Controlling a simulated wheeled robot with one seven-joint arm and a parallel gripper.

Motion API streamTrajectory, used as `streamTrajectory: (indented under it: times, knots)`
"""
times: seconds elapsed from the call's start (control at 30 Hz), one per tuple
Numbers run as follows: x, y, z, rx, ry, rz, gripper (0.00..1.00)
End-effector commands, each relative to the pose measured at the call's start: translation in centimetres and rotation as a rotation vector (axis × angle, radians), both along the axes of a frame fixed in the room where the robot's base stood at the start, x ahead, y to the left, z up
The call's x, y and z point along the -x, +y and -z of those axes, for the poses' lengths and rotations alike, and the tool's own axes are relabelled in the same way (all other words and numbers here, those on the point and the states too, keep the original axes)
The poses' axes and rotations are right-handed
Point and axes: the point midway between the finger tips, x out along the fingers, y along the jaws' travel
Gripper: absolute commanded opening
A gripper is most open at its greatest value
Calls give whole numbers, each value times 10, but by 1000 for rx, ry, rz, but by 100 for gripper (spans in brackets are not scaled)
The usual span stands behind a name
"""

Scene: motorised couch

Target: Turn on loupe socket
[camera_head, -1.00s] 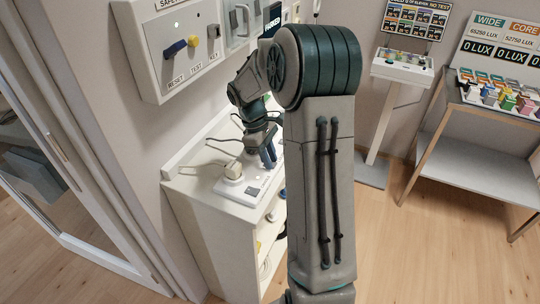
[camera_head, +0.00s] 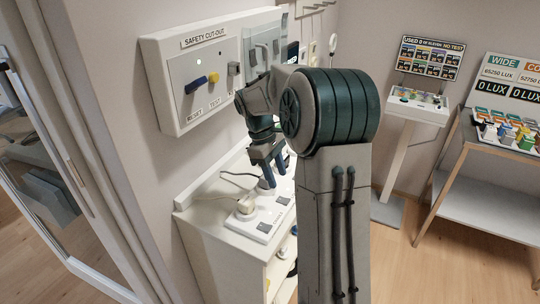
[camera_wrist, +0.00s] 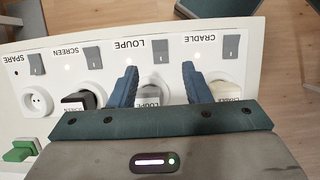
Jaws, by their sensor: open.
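The white socket strip (camera_wrist: 215,72) lies on a white cabinet top, and it also shows in the head view (camera_head: 262,226). In the wrist view its labels read SPARE, SCREEN, LOUPE and CRADLE. The loupe switch (camera_wrist: 160,51) is a grey rocker beside the LOUPE label; its position is unclear. The loupe plug (camera_wrist: 150,97) sits in its socket, partly hidden by my gripper. My gripper (camera_wrist: 162,84) is open with nothing held, its blue fingers on either side of the loupe column. In the head view my gripper (camera_head: 268,174) points down over the strip; contact cannot be told.
The screen plug (camera_wrist: 78,102) and cradle plug (camera_wrist: 225,90) flank the loupe plug. The spare socket (camera_wrist: 37,101) is empty. A safety cut-out panel (camera_head: 205,75) is on the wall above. A pedestal panel (camera_head: 418,104) and a table (camera_head: 490,165) stand at right.

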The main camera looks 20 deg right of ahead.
Motion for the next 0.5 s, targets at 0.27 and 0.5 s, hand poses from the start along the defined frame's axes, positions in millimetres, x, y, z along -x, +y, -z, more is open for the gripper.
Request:
streamTrajectory:
  times: [0.27, 0.5]
  knots:
    - [-14, 11, -50, 0, -2, 0, 44]
    - [-17, 14, -64, -1, 1, 0, 44]
